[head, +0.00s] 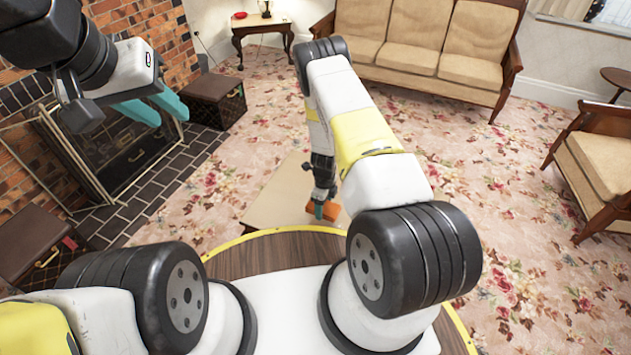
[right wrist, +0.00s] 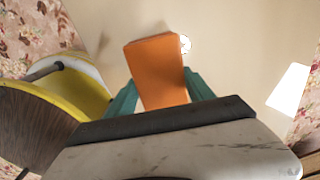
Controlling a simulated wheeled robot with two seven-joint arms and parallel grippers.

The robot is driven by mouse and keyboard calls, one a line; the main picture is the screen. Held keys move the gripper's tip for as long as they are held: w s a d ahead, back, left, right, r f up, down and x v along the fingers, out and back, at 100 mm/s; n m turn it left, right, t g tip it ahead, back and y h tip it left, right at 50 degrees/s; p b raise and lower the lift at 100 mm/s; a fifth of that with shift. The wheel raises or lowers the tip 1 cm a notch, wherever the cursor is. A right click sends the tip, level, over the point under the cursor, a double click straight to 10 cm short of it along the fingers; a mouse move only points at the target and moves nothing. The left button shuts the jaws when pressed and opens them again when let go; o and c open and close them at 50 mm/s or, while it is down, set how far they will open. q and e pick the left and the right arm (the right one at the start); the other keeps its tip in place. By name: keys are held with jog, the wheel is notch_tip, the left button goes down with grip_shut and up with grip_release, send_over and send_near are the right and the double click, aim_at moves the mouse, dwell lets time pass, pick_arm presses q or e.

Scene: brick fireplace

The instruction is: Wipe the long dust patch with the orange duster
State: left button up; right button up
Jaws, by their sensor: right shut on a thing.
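The orange duster (right wrist: 157,70) is held between the teal fingers of my right gripper (right wrist: 160,92) in the right wrist view. It also shows in the head view (head: 331,210), at the low cream table (head: 262,210). My right gripper points down there; I cannot tell if the duster touches the top. In the right wrist view, a faint brownish smudge (right wrist: 103,42) marks the cream surface left of the duster, perhaps dust; its full length is unclear, and the duster hides part of the top. My left gripper (head: 160,108) is open and empty, raised at the upper left.
A small white round thing (right wrist: 186,44) shows beside the duster, and a bright white patch (right wrist: 290,88) lies to the right. The brick fireplace (head: 110,155) is at left, a sofa (head: 430,45) at the back and an armchair (head: 600,165) at right. Flowered carpet between is clear.

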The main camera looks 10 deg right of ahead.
jog(key=shift+r, duration=1.55)
jog(key=shift+d, duration=0.1)
